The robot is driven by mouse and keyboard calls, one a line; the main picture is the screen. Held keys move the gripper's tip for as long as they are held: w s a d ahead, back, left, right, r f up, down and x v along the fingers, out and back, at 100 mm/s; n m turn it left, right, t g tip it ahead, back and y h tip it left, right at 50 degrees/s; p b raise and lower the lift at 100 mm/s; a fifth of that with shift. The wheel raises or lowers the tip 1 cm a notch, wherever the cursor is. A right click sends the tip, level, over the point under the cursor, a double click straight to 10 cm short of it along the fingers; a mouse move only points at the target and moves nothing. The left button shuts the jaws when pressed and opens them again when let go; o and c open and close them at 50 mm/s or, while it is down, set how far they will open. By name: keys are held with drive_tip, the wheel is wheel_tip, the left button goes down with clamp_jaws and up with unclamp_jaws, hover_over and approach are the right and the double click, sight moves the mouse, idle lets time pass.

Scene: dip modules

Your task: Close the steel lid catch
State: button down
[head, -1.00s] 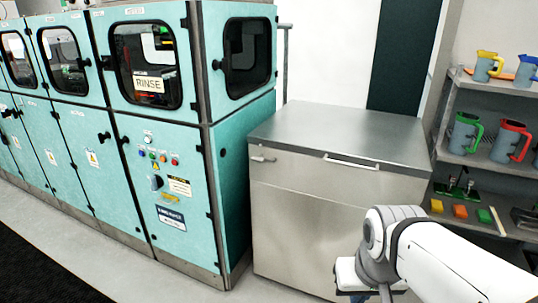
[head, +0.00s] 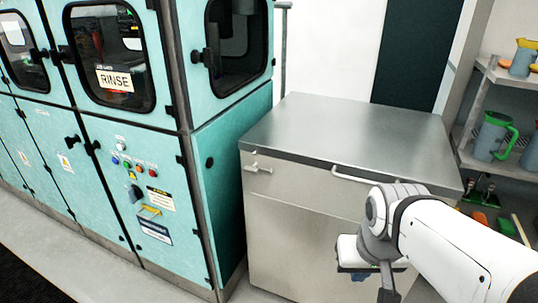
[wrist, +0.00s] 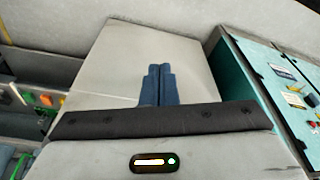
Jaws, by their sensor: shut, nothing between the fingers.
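The steel lid catch (head: 256,168) is a small handle-like lever at the upper left of the front of a steel cabinet (head: 290,235). It sits just below the edge of the steel lid (head: 340,135), which lies flat on top. My gripper (head: 360,277) is in front of the cabinet, below and to the right of the catch and apart from it. In the wrist view my gripper's blue fingers (wrist: 158,84) are together and empty, pointing at the plain cabinet front (wrist: 150,50). The catch is not clearly visible in the wrist view.
A long bar handle (head: 352,175) is on the cabinet front, right of the catch. The teal rinse machine (head: 150,170) stands close on the left. Shelves with jugs (head: 493,135) stand on the right. The floor before the cabinet is partly visible.

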sight(258, 169)
drive_tip(key=w+d+f+n+g+h+b, duration=0.1)
drive_tip(key=w+d+f+n+h+b, duration=0.4)
drive_tip(key=w+f+n+h+b, duration=0.5)
drive_tip(key=w+a+f+n+t+h+b, duration=0.1)
drive_tip(key=w+a+n+t+b, duration=0.15)
drive_tip(key=w, duration=0.45)
drive_tip(key=w+a+f+n+t+h+b, duration=0.1)
drive_tip(key=w+a+n+t, duration=0.1)
drive_tip(key=w+n, duration=0.35)
drive_tip(key=w+a+f+n+t+y+b, duration=0.2)
drive_tip(key=w+a+f+n+t, duration=0.25)
drive_tip(key=a, duration=0.35)
drive_tip(key=w+a+f+n+t+y+b, duration=0.1)
drive_tip(key=w+a+f+n+t+b, duration=0.35)
drive_tip(key=a, duration=0.45)
drive_tip(key=w+a+f+n+t+y+b, duration=0.1)
drive_tip(key=w+a+f+n+t+y, duration=0.1)
drive_tip(key=w+a+n+t, duration=0.45)
drive_tip(key=w+r, duration=0.1)
drive_tip(key=w, duration=0.1)
drive_tip(key=w+d+r+m+g, duration=0.1)
drive_tip(key=w, duration=0.2)
drive_tip(key=w+d+g, duration=0.1)
drive_tip(key=w, duration=0.2)
drive_tip(key=shift+w+d+r+m+b, duration=0.1)
drive_tip(key=shift+w+r+m+b, duration=0.15)
drive_tip(key=shift+r+m+b, duration=0.15)
wheel_tip(258, 169, up, 4)
drive_tip(key=shift+r, duration=0.1)
